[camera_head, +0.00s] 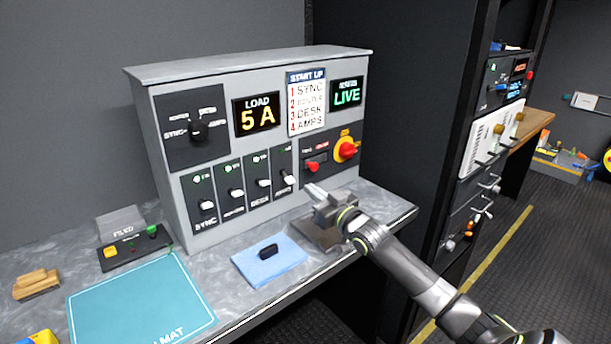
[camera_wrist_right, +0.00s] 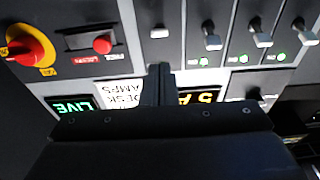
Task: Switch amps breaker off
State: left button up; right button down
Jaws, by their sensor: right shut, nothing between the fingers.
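The amps breaker (camera_head: 286,179) is the rightmost of the labelled breakers on the grey panel in the head view. Its pale lever also shows in the right wrist view (camera_wrist_right: 160,32), which is upside down. My right gripper (camera_head: 311,189) is shut and empty, its tips just right of and slightly below the amps lever in the head view. In the wrist view its fingers (camera_wrist_right: 160,78) point at the panel in line with that lever; I cannot tell whether they touch. The amps lamp is hidden in the wrist view. My left gripper is out of view.
The desk (camera_head: 264,183), router (camera_head: 236,193) and sync (camera_head: 207,205) breakers stand to the left. A red-yellow knob (camera_head: 346,150) and red switch (camera_head: 313,167) are to the right. The load display (camera_head: 257,113) reads 5 A. A blue cloth (camera_head: 254,268) lies on the counter.

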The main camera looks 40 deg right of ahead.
jog(key=shift+s+f, duration=0.4)
jog(key=shift+s, duration=0.2)
jog(key=shift+s+f, duration=0.35)
jog(key=shift+s, duration=0.2)
